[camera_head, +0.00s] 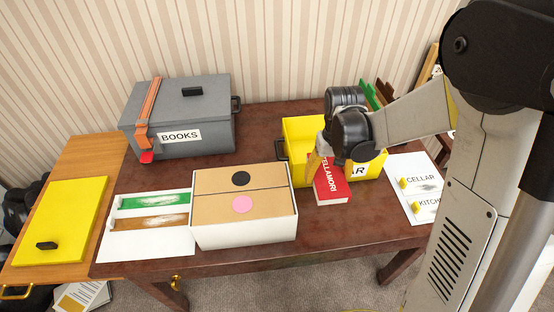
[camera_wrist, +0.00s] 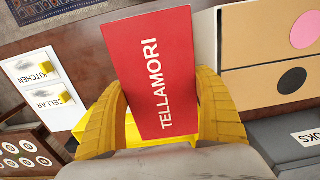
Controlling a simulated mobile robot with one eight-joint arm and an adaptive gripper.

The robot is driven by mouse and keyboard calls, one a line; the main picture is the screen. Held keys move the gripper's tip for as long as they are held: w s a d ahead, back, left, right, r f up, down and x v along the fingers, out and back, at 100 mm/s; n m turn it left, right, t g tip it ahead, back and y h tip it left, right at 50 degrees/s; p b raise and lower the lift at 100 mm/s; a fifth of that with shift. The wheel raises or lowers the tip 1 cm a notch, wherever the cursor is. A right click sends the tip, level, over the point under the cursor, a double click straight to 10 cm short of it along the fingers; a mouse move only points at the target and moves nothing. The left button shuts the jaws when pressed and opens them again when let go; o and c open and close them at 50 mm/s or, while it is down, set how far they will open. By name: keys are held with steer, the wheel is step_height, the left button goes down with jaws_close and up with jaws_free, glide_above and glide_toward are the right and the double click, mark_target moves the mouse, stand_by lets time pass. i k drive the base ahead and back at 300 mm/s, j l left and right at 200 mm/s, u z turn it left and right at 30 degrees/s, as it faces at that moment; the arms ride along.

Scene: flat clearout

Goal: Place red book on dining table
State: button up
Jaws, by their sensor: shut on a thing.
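The red book (camera_head: 331,185), with white lettering reading TELLAMORI, is in front of the yellow box at the middle right of the dark wooden table (camera_head: 340,232). My gripper (camera_head: 322,160) is shut on it, with a yellow finger on each side. In the wrist view the red book (camera_wrist: 152,70) fills the middle between the two fingers (camera_wrist: 165,118). The book's far end is hidden by my gripper in the head view. I cannot tell whether the book touches the table top.
A yellow box (camera_head: 303,128) stands behind the book. A white-sided cardboard box (camera_head: 243,230) is to its left, and a white card (camera_head: 405,180) with CELLAR and KITCHEN labels to its right. A grey BOOKS box (camera_head: 205,115) stands back left. The table's front right is clear.

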mark_target(250, 160)
steer(key=k+j, duration=0.45)
steer(key=j, duration=0.25)
steer(key=k+j, duration=0.25)
steer(key=i, duration=1)
steer(key=j+u, duration=0.05)
steer(key=j, duration=0.05)
